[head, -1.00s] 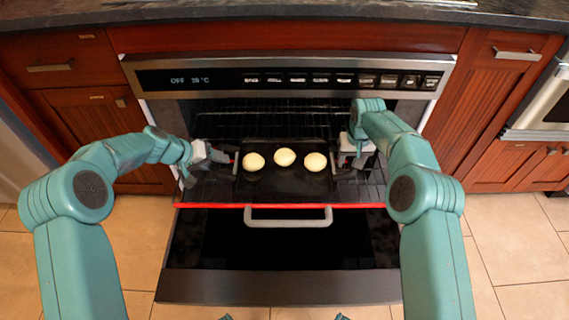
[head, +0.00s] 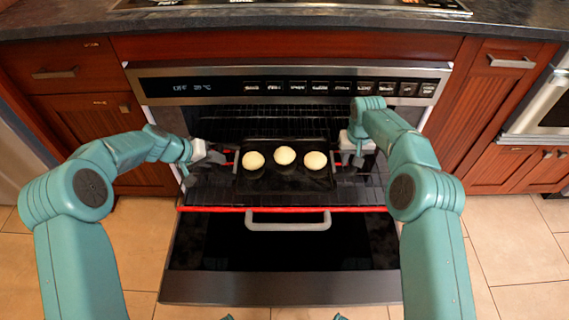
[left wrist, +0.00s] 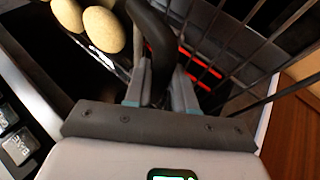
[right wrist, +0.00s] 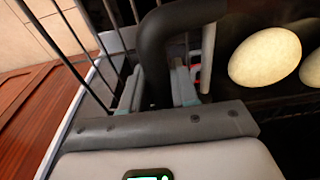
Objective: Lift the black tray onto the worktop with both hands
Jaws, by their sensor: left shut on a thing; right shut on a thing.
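The black tray (head: 284,186) lies at the oven rack, inside the open oven, with three pale round buns (head: 285,155) in a row on it. My left gripper (head: 228,157) is at the tray's left end. In the left wrist view its fingers (left wrist: 158,88) are shut on the tray's dark handle (left wrist: 153,45). My right gripper (head: 340,157) is at the tray's right end. In the right wrist view its fingers (right wrist: 158,90) are shut on the other dark handle (right wrist: 152,50). I cannot tell whether the tray touches the rack.
The oven door (head: 285,288) is folded down in front, below a red-edged rack (head: 230,209) and a pale bar handle (head: 288,222). The dark worktop (head: 300,22) runs above the oven's control panel (head: 290,86). Wooden cabinets (head: 75,75) stand on both sides.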

